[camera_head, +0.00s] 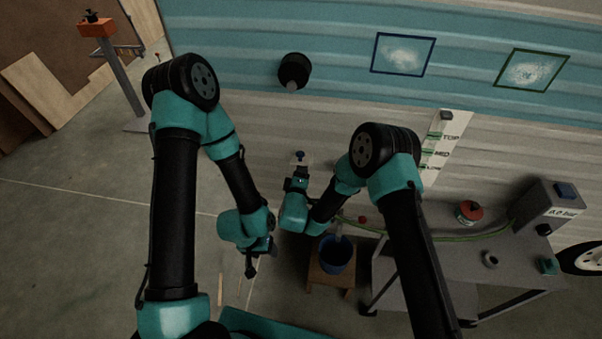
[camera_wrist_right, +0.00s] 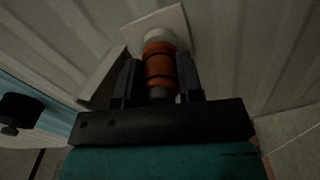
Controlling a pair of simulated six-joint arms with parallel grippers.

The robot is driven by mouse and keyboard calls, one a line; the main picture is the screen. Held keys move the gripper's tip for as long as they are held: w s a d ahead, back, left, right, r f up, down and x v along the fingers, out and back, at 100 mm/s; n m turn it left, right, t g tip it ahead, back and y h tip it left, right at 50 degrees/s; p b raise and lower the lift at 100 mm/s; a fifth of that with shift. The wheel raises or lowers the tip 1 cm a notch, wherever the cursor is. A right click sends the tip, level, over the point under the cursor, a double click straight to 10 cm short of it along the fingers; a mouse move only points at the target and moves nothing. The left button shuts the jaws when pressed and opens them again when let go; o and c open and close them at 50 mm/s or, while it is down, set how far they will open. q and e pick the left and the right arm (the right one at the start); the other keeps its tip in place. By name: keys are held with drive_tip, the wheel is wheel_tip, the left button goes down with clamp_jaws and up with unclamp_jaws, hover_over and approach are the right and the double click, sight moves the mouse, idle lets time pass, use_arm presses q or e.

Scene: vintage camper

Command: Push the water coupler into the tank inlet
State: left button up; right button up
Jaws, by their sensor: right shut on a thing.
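My right gripper (camera_wrist_right: 158,70) is shut on the orange water coupler (camera_wrist_right: 160,62) in the right wrist view. The coupler's far end meets the round white tank inlet (camera_wrist_right: 157,35), which sits on a square pale plate (camera_wrist_right: 137,35) on the wall. They look in line, but I cannot tell how deep the coupler sits. In the head view my right gripper (camera_head: 299,178) is close to the wall, just below the plate (camera_head: 298,156). My left gripper (camera_head: 251,268) hangs away from the wall, pointing down; its jaws are too small to read.
A blue bucket (camera_head: 334,262) stands on a wooden stool (camera_head: 318,285) below my right forearm. A green hose (camera_head: 455,236) crosses the grey table (camera_head: 440,270) towards a grey pressure box (camera_head: 550,205). A black round fitting (camera_head: 294,70) sticks out of the wall. The floor at left is mostly clear.

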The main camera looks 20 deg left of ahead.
drive_tip(key=shift+w, duration=0.35)
drive_tip(key=o, duration=1)
drive_tip(key=shift+c, duration=0.2)
drive_tip(key=s+d, duration=0.1)
drive_tip(key=s, duration=1.6)
drive_tip(key=shift+s+d, duration=0.15)
drive_tip(key=shift+d, duration=0.2)
drive_tip(key=shift+d, duration=0.1)
